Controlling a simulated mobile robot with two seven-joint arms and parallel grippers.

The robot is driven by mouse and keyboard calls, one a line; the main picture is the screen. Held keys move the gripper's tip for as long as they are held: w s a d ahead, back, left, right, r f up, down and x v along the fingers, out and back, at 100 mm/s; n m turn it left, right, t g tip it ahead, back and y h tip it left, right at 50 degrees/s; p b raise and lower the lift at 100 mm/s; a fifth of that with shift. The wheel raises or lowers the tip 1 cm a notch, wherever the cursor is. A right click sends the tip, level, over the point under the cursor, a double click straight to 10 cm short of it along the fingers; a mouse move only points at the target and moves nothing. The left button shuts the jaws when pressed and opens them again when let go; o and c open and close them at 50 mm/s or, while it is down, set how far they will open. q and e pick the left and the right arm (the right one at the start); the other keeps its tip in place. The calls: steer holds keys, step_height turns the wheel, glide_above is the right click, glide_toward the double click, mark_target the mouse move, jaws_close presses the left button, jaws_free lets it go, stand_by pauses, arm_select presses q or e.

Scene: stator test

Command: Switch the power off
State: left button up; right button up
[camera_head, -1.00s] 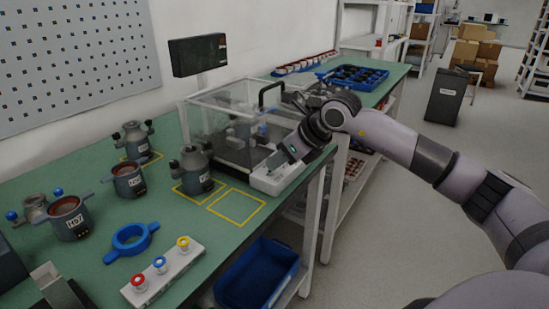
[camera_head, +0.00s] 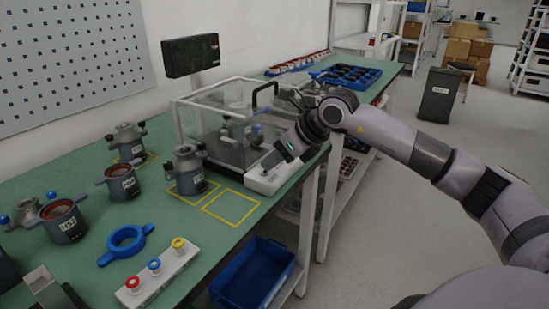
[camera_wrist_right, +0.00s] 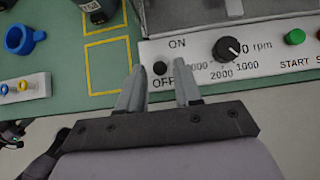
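The white control panel (camera_head: 262,186) sits at the front of the clear-walled test box on the green bench. In the right wrist view the panel (camera_wrist_right: 260,66) carries a small black power switch (camera_wrist_right: 160,68) between the ON and OFF labels. Its set position cannot be told. A black rpm dial (camera_wrist_right: 227,49) and a green START button (camera_wrist_right: 294,37) are to its right. My right gripper (camera_wrist_right: 159,68) is open and empty, with its two fingertips on either side of the switch in the picture; contact cannot be told. In the head view the right gripper (camera_head: 279,164) is over the panel. My left gripper is out of view.
The clear box (camera_head: 215,122) with a black handle stands behind the panel. Several grey stators, a blue ring (camera_head: 126,243) and a white block with coloured knobs (camera_head: 157,274) are on the left. A blue bin (camera_head: 255,275) is below the bench edge.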

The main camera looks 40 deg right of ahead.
steer(key=shift+p+v, duration=0.45)
steer(key=shift+v, duration=2.1)
